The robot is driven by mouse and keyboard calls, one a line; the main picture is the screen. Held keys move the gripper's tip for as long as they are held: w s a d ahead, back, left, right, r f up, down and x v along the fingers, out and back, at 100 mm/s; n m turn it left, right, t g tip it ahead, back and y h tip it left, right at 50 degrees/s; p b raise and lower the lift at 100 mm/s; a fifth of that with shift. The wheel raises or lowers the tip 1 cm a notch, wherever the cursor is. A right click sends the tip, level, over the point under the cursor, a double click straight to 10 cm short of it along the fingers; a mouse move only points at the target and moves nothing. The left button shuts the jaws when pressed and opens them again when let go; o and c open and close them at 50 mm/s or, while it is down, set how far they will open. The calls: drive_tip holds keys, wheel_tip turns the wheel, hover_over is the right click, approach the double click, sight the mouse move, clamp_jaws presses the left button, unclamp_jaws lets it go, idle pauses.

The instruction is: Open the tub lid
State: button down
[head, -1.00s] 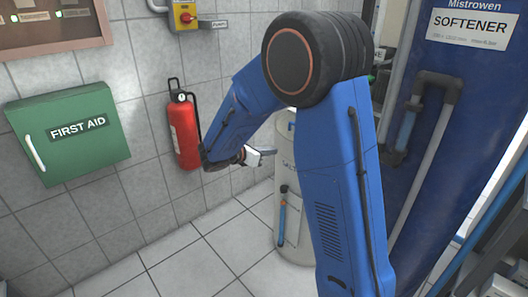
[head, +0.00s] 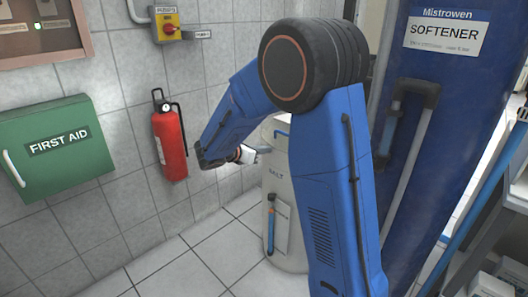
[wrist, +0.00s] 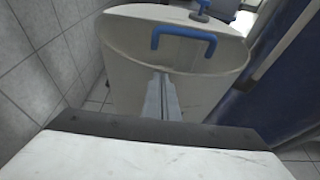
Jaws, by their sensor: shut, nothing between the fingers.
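The tub (head: 282,222) is a pale round container marked SALT, standing on the floor behind my arm. Its pale lid (wrist: 140,18) shows at the top of the wrist view, with a blue handle (wrist: 183,36) at its near edge. My gripper (wrist: 163,78) is shut and empty, pointing at the tub's near wall below the handle, apart from the handle. In the head view my gripper (head: 262,150) is beside the tub's upper left. My arm hides the tub's right side.
A red fire extinguisher (head: 170,143) and a green first aid box (head: 52,150) hang on the tiled wall at left. A blue softener tank (head: 430,150) stands right of the tub. Tiled floor (head: 165,265) is clear at front left.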

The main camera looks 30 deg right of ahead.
drive_tip(key=w+d+r+g+y, duration=0.1)
drive_tip(key=d+r+g+y, duration=0.2)
drive_tip(key=r, duration=0.6)
drive_tip(key=w+d+r+y, duration=0.1)
drive_tip(key=d+r+y, duration=0.2)
drive_tip(key=r+y, duration=0.45)
drive_tip(key=w+d+r, duration=0.2)
drive_tip(key=d+r, duration=0.2)
drive_tip(key=d, duration=0.3)
drive_tip(key=w+d+r+g+y, duration=0.1)
drive_tip(key=w+d+r, duration=0.2)
drive_tip(key=d, duration=0.4)
drive_tip(key=shift+w+d+r, duration=0.25)
drive_tip(key=shift+d+r, duration=0.1)
drive_tip(key=shift+r, duration=0.35)
